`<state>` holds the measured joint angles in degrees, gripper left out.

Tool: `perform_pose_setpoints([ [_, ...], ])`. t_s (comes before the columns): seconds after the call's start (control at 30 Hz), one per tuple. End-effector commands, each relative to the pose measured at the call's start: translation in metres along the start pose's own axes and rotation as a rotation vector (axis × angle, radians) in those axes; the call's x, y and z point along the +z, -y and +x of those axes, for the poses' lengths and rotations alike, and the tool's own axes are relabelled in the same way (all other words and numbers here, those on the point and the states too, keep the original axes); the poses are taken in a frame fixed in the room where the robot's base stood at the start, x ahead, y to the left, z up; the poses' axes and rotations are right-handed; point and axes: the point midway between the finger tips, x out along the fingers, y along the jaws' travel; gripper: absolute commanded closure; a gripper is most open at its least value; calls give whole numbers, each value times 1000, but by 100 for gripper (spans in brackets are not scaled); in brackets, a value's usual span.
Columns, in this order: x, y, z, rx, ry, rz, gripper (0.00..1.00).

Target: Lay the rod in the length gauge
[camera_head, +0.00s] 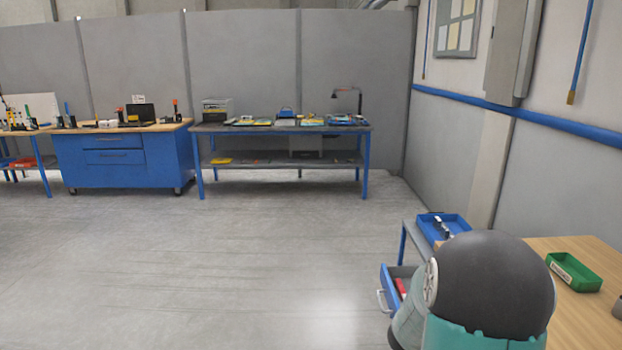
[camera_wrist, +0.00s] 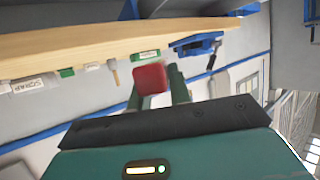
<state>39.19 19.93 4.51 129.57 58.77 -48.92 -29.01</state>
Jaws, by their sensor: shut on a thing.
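In the wrist view my gripper (camera_wrist: 168,88) is shut on a red piece (camera_wrist: 149,79), which shows as a short block at the fingertips. It may be the rod seen nearly end-on; its full length is hidden. The gripper holds it in the air, apart from the wooden bench top (camera_wrist: 70,52) in that view. My gripper is not visible in the head view, where part of my arm covers the lower right. I cannot pick out the length gauge in either view.
In the head view, a wooden table with a green tray (camera_head: 575,271) is at right. A blue tray (camera_head: 443,229) lies on a grey bench with an open blue drawer (camera_head: 390,297). A blue cabinet (camera_head: 120,160) and grey workbench (camera_head: 280,129) stand far back. The middle floor is clear.

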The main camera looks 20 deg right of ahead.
Motion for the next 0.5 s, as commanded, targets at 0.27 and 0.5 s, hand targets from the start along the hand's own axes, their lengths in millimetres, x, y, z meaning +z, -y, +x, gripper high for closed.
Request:
perform_pose_setpoints([
  [0.27, 92, 114, -42, -402, 7, -169, 100],
  [0.5, 175, 188, -108, -731, 7, -302, 100],
])
